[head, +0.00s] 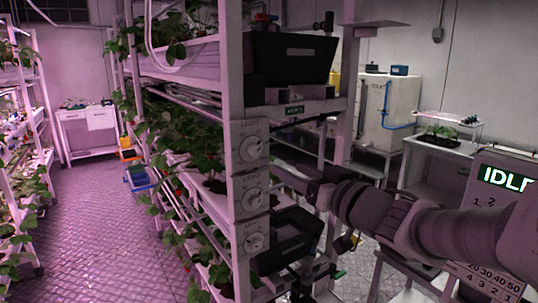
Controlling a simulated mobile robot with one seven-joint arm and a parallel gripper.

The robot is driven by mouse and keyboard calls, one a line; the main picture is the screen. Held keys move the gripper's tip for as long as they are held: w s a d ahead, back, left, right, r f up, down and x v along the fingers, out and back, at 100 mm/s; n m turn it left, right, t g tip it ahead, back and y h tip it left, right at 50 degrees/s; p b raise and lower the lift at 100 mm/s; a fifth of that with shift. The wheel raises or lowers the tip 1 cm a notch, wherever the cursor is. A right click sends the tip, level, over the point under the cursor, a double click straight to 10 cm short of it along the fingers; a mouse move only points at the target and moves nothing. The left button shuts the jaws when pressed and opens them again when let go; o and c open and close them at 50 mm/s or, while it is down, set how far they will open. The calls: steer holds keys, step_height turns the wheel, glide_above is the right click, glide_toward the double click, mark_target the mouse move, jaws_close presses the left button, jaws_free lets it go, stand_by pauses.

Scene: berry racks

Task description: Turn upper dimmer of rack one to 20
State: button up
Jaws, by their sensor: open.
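Three pale dimmer boxes with round white knobs sit one above another on the end post of the near rack (232,70). The upper dimmer (249,147) is at the top, with a middle dimmer (252,195) and a lower dimmer (254,242) below it. The upper dimmer's setting is too small to read. My arm reaches in from the right, and my gripper (286,176) is just right of the dimmers, between the upper and middle ones in the picture. Its dark fingers are apart and appear empty; their tips are hard to make out. I see no contact with a knob.
Strawberry plants (185,140) fill the rack's shelves. A dark bin (290,58) sits at the rack's end above a small green label (294,110). A panel reading IDLE (508,176) stands at the right.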

mark_target(256, 151)
steer(key=x, duration=1.2)
steer(key=shift+w+a, duration=0.2)
steer(key=shift+c, duration=0.2)
jaws_close()
